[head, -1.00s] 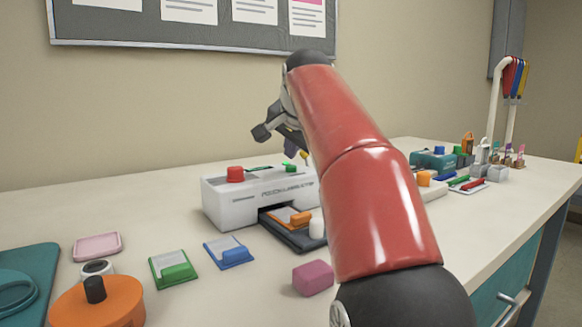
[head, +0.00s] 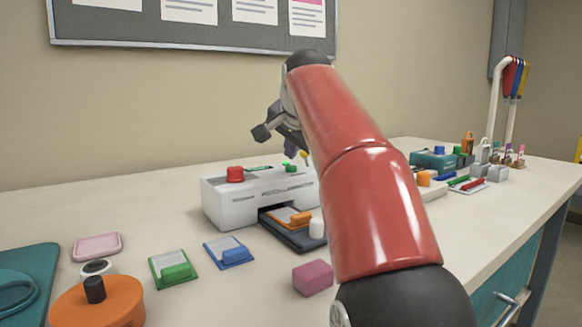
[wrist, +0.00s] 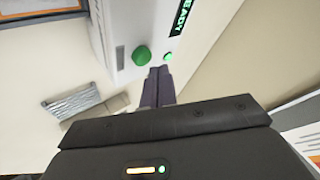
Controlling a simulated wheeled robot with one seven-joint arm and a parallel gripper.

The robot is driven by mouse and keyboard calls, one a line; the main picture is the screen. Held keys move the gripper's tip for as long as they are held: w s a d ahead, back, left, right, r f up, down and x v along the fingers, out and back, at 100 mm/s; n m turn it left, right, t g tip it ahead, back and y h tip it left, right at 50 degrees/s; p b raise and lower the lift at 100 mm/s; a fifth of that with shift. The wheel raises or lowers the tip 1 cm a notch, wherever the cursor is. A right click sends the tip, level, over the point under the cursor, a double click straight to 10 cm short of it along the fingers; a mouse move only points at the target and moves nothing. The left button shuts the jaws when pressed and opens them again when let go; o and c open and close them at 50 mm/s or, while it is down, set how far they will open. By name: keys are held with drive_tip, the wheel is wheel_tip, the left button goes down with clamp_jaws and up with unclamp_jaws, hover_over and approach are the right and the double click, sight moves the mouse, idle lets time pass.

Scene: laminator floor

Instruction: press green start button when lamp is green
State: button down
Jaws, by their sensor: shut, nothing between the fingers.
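The white laminator (head: 232,206) stands on the bench in the head view, with a red button (head: 235,174) at its left and the green start button (head: 290,168) on top near my arm. In the wrist view the green start button (wrist: 142,55) is a round dome. Beside it a small lamp (wrist: 168,57) glows green, by a display reading READY (wrist: 181,16). My gripper (wrist: 158,71) is shut and empty, its dark fingertips appearing just short of the button and lamp, with no clear contact. In the head view my gripper (head: 291,149) is above the laminator, partly hidden by my arm.
An orange pouch sits on the dark tray (head: 293,238) at the laminator's front. Green (head: 174,270) and blue (head: 229,252) holders, a pink block (head: 312,277) and an orange round object (head: 96,304) lie in front. Stationery crowds the right end of the bench.

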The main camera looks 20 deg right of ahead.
drive_tip(key=shift+f, duration=0.15)
drive_tip(key=shift+f, duration=0.25)
